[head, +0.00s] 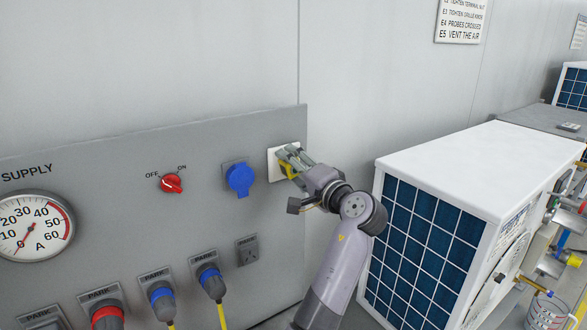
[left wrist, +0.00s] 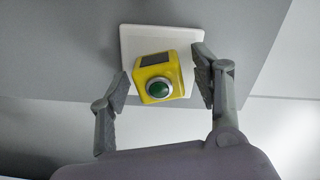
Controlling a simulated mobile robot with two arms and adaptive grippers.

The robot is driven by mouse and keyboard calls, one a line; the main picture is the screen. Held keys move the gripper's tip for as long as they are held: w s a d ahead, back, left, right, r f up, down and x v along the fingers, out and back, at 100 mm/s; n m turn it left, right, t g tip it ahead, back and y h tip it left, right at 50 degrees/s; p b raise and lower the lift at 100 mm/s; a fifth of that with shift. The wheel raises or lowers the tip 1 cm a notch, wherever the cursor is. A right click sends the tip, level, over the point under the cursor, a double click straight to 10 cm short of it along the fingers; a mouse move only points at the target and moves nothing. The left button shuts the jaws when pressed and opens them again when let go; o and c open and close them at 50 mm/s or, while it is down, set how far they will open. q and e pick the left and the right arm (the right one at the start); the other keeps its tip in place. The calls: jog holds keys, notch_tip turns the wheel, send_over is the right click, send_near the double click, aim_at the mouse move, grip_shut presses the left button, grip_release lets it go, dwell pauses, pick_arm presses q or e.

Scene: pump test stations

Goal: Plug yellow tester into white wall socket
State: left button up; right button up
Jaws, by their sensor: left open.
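The white wall socket (head: 273,167) is a square plate at the right end of the grey supply panel. It also shows in the left wrist view (left wrist: 133,42). The yellow tester (head: 286,170) is a small block at the front of this plate. In the left wrist view the tester (left wrist: 147,84) shows a dark window and a round green button, and covers part of the plate. Whether its pins are fully in is hidden. My left gripper (head: 294,164) is open, with its fingers (left wrist: 160,72) on both sides of the tester and visible gaps. My right gripper is not in view.
A blue socket (head: 240,179) and a red switch (head: 171,183) are left of the white socket. Parked plugs (head: 210,281) with yellow cables hang below. A white unit with a blue grille (head: 425,235) stands close right of my arm.

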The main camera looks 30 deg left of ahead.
pick_arm(q)
jog(key=shift+d, duration=0.1)
jog(key=v, duration=0.7)
jog(key=shift+d, duration=0.2)
